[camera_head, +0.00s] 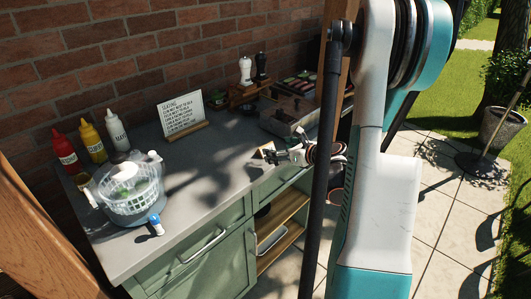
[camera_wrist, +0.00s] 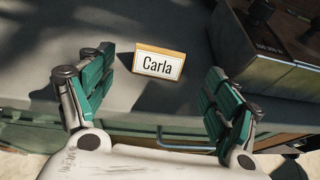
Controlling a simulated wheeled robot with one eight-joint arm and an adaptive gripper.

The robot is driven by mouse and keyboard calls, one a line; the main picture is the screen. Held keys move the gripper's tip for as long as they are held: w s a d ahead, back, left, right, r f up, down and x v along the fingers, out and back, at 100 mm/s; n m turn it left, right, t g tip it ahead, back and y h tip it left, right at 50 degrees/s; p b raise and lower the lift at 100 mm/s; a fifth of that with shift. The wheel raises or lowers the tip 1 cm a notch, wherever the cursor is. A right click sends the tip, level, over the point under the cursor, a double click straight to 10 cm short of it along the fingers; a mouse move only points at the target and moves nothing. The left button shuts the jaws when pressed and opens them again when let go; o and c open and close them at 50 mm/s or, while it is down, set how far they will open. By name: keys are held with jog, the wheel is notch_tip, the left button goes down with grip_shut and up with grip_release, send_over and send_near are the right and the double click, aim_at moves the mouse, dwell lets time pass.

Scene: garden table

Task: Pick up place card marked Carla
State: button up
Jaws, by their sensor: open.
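The place card marked Carla (camera_wrist: 158,65) stands on the grey counter in the wrist view, a white face with black letters in a tan wooden frame. My gripper (camera_wrist: 158,85) is open, with one green-padded finger to the left of the card and one to the right. The card lies between and slightly beyond the fingertips, and neither finger visibly touches it. In the head view my gripper (camera_head: 283,156) is above the counter's right front edge, beside the small card (camera_head: 264,150), whose lettering is not readable there.
The grey counter (camera_head: 215,160) holds a seating sign (camera_head: 183,115), sauce bottles (camera_head: 91,143), a white basket (camera_head: 132,193) and a blue-capped item (camera_head: 156,224). A grill-like box (camera_head: 290,112) stands close behind the card. It is at the upper right in the wrist view (camera_wrist: 262,60).

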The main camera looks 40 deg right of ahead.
aim_at(267, 147)
jog(key=shift+b+x, duration=1.2)
jog(key=shift+x, duration=2)
jog(key=shift+r, duration=0.1)
jog(key=c, duration=1)
